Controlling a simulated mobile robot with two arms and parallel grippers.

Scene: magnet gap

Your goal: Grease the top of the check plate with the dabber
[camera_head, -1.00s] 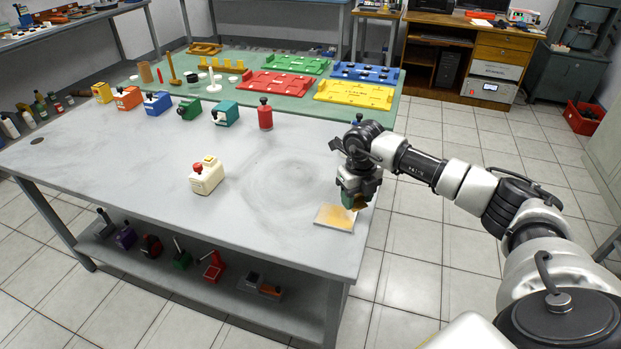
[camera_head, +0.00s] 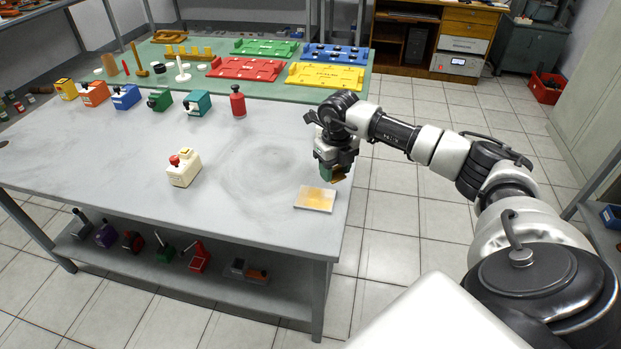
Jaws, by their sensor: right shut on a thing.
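The check plate (camera_head: 315,198) is a pale, flat square lying on the grey table near its right front corner, with a yellowish smear on its top. My right gripper (camera_head: 331,170) is just above and behind the plate. It is shut on the dabber (camera_head: 326,173), a green block with a brownish pad (camera_head: 339,179) on its lower side. The pad looks apart from the plate. My gripper's fingers partly hide the dabber. My left gripper is not in view.
A cream box with a red knob (camera_head: 184,168) stands left of the plate. A red bottle (camera_head: 238,101) and several coloured blocks stand farther back. The green mat (camera_head: 215,85) holds coloured trays. The table's middle is clear.

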